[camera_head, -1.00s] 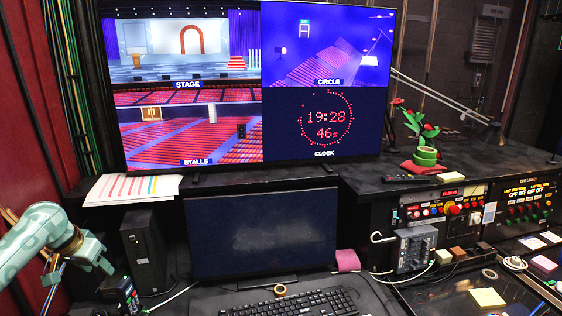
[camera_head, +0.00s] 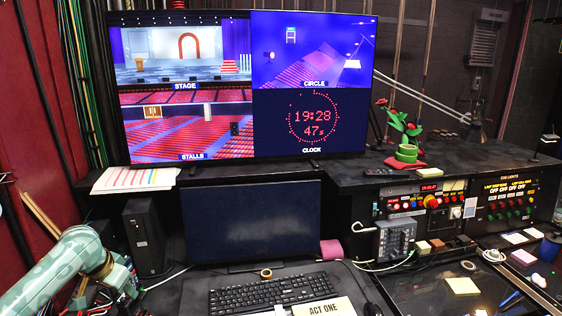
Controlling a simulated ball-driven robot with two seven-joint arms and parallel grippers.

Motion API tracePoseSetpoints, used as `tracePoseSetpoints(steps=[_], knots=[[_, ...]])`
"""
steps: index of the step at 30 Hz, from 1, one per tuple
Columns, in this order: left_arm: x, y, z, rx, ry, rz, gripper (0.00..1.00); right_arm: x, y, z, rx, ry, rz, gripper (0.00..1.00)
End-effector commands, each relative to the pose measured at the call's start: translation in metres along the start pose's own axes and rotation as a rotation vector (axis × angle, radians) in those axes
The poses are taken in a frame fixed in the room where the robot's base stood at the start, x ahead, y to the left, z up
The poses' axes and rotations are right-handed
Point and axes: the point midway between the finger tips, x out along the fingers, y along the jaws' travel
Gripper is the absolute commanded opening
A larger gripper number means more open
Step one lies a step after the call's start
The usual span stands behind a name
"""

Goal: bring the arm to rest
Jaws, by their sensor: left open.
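My left arm comes in from the lower left, and my left gripper (camera_head: 122,287) hangs at its end, pointing down, left of the keyboard. Its jaws are open, and I see nothing held between them. The fingertips are small and partly lost among the dark clutter below. The cue light panel (camera_head: 512,203) with its rows of buttons stands at the right, far from the gripper. My right gripper is not in view.
A black box (camera_head: 144,238) stands just behind my left gripper. A dark monitor (camera_head: 253,222), a keyboard (camera_head: 270,294) and an "ACT ONE" booklet (camera_head: 324,307) fill the middle. A potted plant (camera_head: 406,140) stands on the right shelf.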

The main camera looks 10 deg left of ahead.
Motion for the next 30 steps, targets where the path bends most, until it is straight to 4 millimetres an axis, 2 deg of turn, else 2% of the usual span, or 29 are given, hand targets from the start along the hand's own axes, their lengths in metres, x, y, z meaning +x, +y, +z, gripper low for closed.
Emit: tracePoseSetpoints(steps=[5, 10, 13, 16, 18, 21, 25, 30], knots=[[0.028, 0.049, 0.022, 0.143, -0.002, -0.018, 0.49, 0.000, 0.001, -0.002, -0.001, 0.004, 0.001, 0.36], [0.051, 0.115, 0.058, 0.318, 0.023, -0.044, 0.49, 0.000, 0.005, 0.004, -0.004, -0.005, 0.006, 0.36], [0.053, 0.158, 0.088, 0.417, 0.059, -0.071, 0.49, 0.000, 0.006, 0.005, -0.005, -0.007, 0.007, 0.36], [0.045, 0.191, 0.117, 0.482, 0.099, -0.113, 0.49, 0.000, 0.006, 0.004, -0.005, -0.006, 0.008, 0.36], [0.034, 0.205, 0.135, 0.507, 0.119, -0.148, 0.49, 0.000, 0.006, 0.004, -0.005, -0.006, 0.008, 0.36], [0.017, 0.215, 0.157, 0.522, 0.134, -0.202, 0.49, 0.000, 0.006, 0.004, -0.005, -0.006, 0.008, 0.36], [-0.009, 0.218, 0.182, 0.524, 0.136, -0.275, 0.49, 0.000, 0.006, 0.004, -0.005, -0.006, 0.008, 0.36], [-0.044, 0.210, 0.213, 0.509, 0.111, -0.378, 0.49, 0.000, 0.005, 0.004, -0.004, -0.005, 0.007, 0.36]])
